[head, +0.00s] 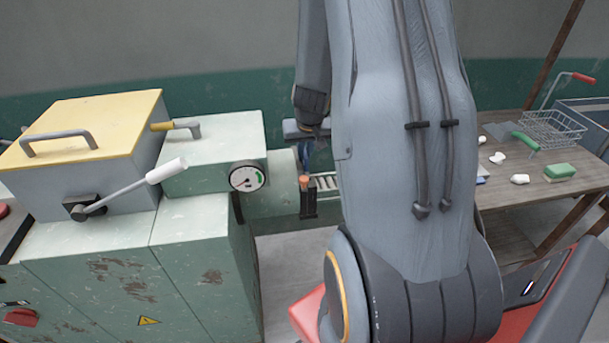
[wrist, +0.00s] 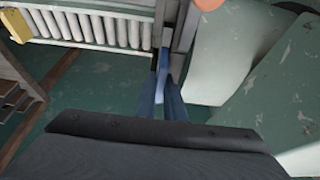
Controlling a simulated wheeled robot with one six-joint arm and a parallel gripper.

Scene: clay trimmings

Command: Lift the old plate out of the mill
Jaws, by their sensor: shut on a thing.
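The mill is the pale green machine (head: 205,165) with a round gauge, and its barrel (head: 270,203) points right. The end frame of the barrel carries an orange knob (head: 305,181), which also shows in the wrist view (wrist: 208,4). My gripper (head: 305,168) reaches down behind this knob, partly hidden by it. In the wrist view its blue fingers (wrist: 166,82) are close together at the dark slot of the end frame, shut on a narrow grey edge (wrist: 165,40), which I take for the old plate. Most of the plate is hidden in the slot.
A roller conveyor (wrist: 90,28) leads away from the slot. On the left stands a hopper with a yellow lid (head: 85,125) and a white-handled lever (head: 135,187). At the right a wooden table (head: 520,185) holds a wire basket (head: 552,130), a green block (head: 559,171) and small white pieces.

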